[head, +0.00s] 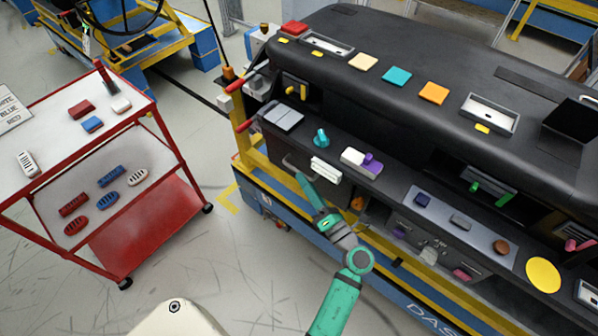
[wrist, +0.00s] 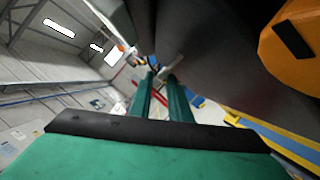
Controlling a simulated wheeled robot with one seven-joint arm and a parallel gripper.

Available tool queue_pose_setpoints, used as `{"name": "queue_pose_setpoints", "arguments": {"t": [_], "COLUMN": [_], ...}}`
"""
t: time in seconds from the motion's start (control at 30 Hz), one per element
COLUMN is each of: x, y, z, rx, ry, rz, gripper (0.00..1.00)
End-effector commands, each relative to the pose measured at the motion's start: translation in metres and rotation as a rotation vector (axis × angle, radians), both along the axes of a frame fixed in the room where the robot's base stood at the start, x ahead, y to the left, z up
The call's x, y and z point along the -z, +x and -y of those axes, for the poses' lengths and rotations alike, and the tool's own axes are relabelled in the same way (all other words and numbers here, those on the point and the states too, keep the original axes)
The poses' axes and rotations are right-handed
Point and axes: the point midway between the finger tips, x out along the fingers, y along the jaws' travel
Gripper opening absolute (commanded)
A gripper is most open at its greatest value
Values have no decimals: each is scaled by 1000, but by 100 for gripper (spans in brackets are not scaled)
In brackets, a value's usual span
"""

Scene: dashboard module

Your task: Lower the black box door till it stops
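My gripper (head: 306,188) has teal fingers and is at the front of the black dashboard (head: 440,65), just below and left of a white handle-like block (head: 326,171). In the wrist view the two fingers of my gripper (wrist: 160,78) run nearly parallel with a narrow gap between them, and I see nothing clearly held. A dark surface (wrist: 215,50) fills the upper right there, close beside the fingers. I cannot tell for sure which dark panel is the black box door, or how far it is open. Contact at the fingertips is unclear.
An orange part (wrist: 290,45) is close on the wrist view's right. A yellow and blue frame (head: 400,280) carries the dashboard. Small coloured pieces lie on its top and shelf. A red cart (head: 150,115) stands left, with clear floor (head: 210,245) between.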

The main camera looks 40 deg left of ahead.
Motion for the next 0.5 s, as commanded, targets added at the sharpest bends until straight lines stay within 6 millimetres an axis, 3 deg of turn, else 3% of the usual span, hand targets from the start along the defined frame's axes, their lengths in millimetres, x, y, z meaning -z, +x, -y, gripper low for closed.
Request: {"name": "queue_pose_setpoints", "arguments": {"t": [0.2,0.5], "x": [-6,-8], "y": [8,11], "z": [-27,-37], "rx": [0,1], "ry": [0,0], "rz": [0,0], "gripper": [17,17]}}
